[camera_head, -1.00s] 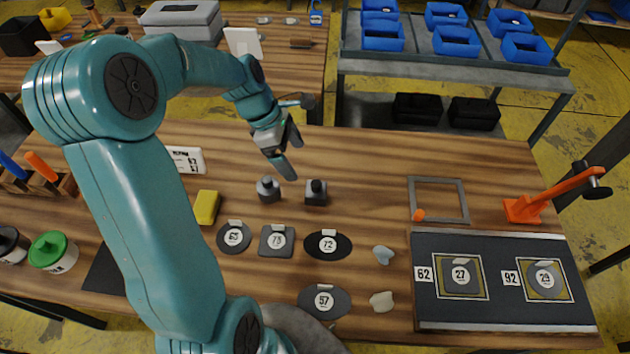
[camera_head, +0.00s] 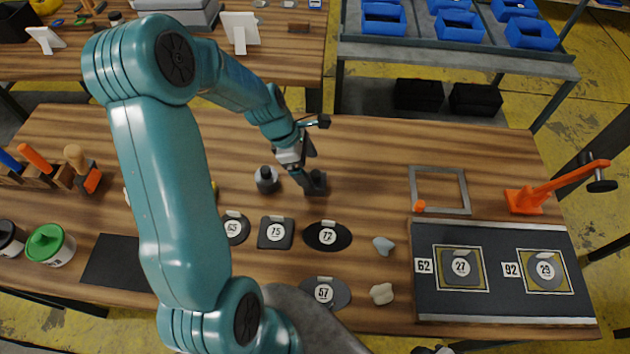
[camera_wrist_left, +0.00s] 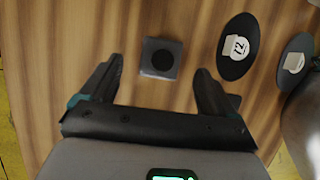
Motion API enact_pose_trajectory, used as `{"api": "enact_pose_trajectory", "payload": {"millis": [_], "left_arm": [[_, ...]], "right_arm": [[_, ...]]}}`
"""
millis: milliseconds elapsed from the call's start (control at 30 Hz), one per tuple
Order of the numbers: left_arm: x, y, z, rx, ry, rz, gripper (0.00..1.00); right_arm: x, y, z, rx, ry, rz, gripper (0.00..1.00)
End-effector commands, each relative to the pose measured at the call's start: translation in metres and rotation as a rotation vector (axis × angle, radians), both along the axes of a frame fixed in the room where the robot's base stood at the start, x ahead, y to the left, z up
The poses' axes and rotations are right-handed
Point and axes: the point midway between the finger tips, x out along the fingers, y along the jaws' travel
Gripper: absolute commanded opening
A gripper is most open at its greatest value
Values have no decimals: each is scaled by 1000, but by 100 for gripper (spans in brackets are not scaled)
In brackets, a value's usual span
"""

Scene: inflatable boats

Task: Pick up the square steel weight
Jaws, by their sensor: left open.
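The square steel weight (camera_head: 317,184), a small grey block with a dark round knob, stands on the wooden workbench (camera_head: 370,160). My left gripper (camera_head: 308,172) is open above it and partly covers it in the head view. In the left wrist view the square weight (camera_wrist_left: 162,58) shows whole, between the lines of the two spread fingers and near the tips of my left gripper (camera_wrist_left: 160,70). Nothing is held. A round steel weight (camera_head: 267,180) stands just left of the square one. My right gripper is not recognisable in view.
Flat dark plates with number labels, such as the oval one marked 72 (camera_head: 327,236), lie in front. A grey square frame (camera_head: 439,190), a black board (camera_head: 500,308) and an orange lever tool (camera_head: 530,198) are to the right. Bench behind the weight is clear.

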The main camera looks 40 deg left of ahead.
Motion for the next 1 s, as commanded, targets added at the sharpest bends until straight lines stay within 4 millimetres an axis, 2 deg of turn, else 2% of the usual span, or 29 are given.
{"api": "enact_pose_trajectory", "payload": {"millis": [300, 567, 600, 633, 867, 1000], "left_arm": [[9, -14, -43, -3, 3, -1, 89], [11, -15, -47, 0, 1, 0, 89], [11, -15, -47, 0, 1, 0, 86], [11, -15, -47, 0, 1, 0, 76], [11, -15, -47, 0, 2, 1, 1], [11, -15, -45, 1, -1, 0, 0]], "right_arm": [[0, 0, 3, 0, 0, 0, 43], [0, 0, 3, 0, 0, 0, 43], [0, 0, 3, 0, 0, 0, 43], [0, 0, 3, 0, 0, 0, 43], [0, 0, 3, 0, 0, 0, 43], [0, 0, 3, 0, 0, 0, 43]]}}
